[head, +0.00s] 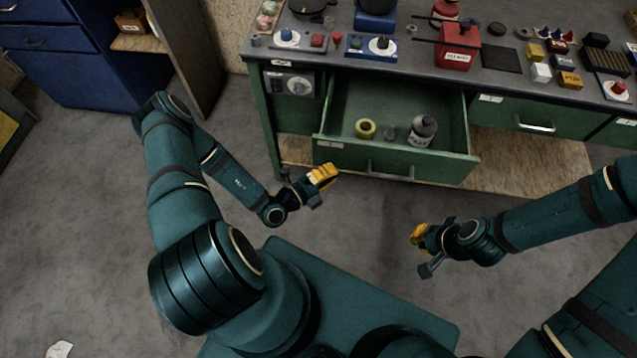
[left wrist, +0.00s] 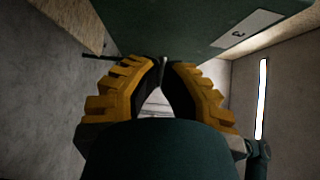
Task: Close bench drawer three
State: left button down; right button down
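The green bench drawer (head: 399,161) with a front bar handle is pulled out. Its front shows in the left wrist view (left wrist: 185,25), with a white label (left wrist: 238,38) marked 3. My left gripper (head: 325,176) has yellow fingers and is just in front of and below the left end of the drawer front. In the left wrist view its fingertips (left wrist: 163,64) come together with nothing seen held between them. Whether it touches the drawer cannot be told. My right gripper (head: 416,234) is below and to the right, clear of the drawer; its finger gap is too small to judge.
In the drawer are a yellow roll (head: 365,129), a small grey piece (head: 389,135) and a grey bottle (head: 423,130). The bench top (head: 400,62) carries many items, including a red box (head: 457,55). Another green drawer (head: 534,119) is shut at right. Floor in front is clear.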

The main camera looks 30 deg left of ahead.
aim_at(339, 158)
pick_arm(q)
jog(key=shift+w+a, duration=0.25)
jog(key=shift+w, duration=0.4)
jog(key=shift+w+a, duration=0.2)
jog(key=shift+w, duration=0.4)
pick_arm(e)
jog(key=shift+s+f, duration=0.1)
